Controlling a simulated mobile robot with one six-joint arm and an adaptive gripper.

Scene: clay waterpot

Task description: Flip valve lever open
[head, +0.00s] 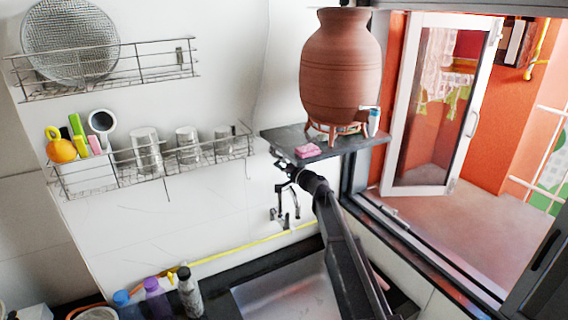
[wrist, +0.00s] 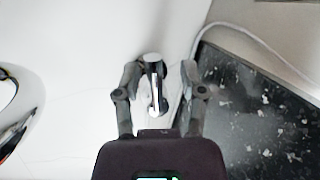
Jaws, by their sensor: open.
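A chrome wall tap (head: 283,214) is on the white wall above the sink, below the dark shelf. My gripper (head: 283,163) is just above it in the head view, at the left end of my dark arm. In the wrist view my open gripper (wrist: 159,72) has a finger on each side of a shiny chrome piece (wrist: 153,75). This looks like part of the tap; I cannot tell whether it is the lever, or whether a finger touches it. The brown clay pot (head: 341,68) stands on a stand with a small pale tap (head: 373,120) low on its right.
The dark stone shelf (head: 352,148) is close to my gripper and carries a pink sponge (head: 307,151); a speckled dark slab (wrist: 262,115) fills the right of the wrist view. Wire racks hang at left. The sink (head: 290,298) and several bottles are below. An open window is at right.

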